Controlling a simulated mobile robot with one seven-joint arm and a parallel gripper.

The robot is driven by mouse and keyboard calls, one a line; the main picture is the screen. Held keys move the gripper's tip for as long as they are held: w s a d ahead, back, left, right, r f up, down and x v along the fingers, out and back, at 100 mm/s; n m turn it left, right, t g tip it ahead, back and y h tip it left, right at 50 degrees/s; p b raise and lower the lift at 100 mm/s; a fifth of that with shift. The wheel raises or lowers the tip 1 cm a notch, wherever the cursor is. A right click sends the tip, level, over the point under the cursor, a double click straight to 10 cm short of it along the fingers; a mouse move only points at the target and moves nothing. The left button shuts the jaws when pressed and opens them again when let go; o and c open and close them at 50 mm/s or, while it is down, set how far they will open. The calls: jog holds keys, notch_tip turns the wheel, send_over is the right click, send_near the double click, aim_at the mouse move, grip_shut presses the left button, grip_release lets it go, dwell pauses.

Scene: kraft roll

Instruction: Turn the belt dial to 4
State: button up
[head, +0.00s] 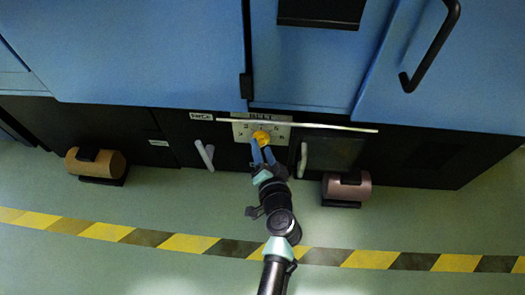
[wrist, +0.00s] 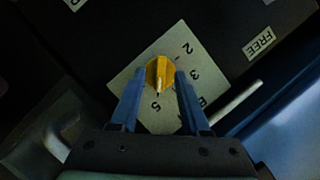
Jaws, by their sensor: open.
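The yellow belt dial (head: 262,137) sits on a pale plate (head: 241,132) with the word BELT along its top. In the wrist view the dial (wrist: 160,70) has a pale pointer mark running down, roughly toward the 5. The digits 2, 3 and 5 show on the plate (wrist: 137,78); I cannot see a 4 there, and my right finger covers part of the plate. My gripper (head: 262,151) is at the dial, its two blue fingers apart, one on each side of it. I cannot tell whether they touch it.
A pale bar (head: 330,126) runs across the black front above the dial. A pale lever (head: 205,156) stands left of the plate, and another handle (head: 303,160) right of it. Brown rolls lie at the left (head: 95,162) and right (head: 346,186). A FREE label (wrist: 260,44) shows.

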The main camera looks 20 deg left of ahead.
grip_shut()
jog(key=shift+r, duration=0.1)
dwell(0.5)
jog(key=n+h+p, duration=0.1)
jog(key=p, duration=0.1)
jog(key=n+h+p, duration=0.1)
jog(key=n+p, duration=0.1)
jog(key=p, duration=0.1)
jog(key=n+h+p, duration=0.1)
jog(key=p, duration=0.1)
jog(key=shift+s+a+r, duration=0.1)
jog(key=shift+a+r, duration=0.15)
jog(key=shift+a, duration=0.05)
jog(key=n+p, duration=0.1)
jog(key=p, duration=0.2)
jog(key=shift+a+n+h+p, duration=0.15)
jog(key=shift+n+h+p, duration=0.2)
jog(key=shift+p, duration=0.75)
jog(key=shift+f+n+p, duration=0.2)
jog(key=shift+n+p, duration=0.05)
jog(key=shift+p, duration=0.6)
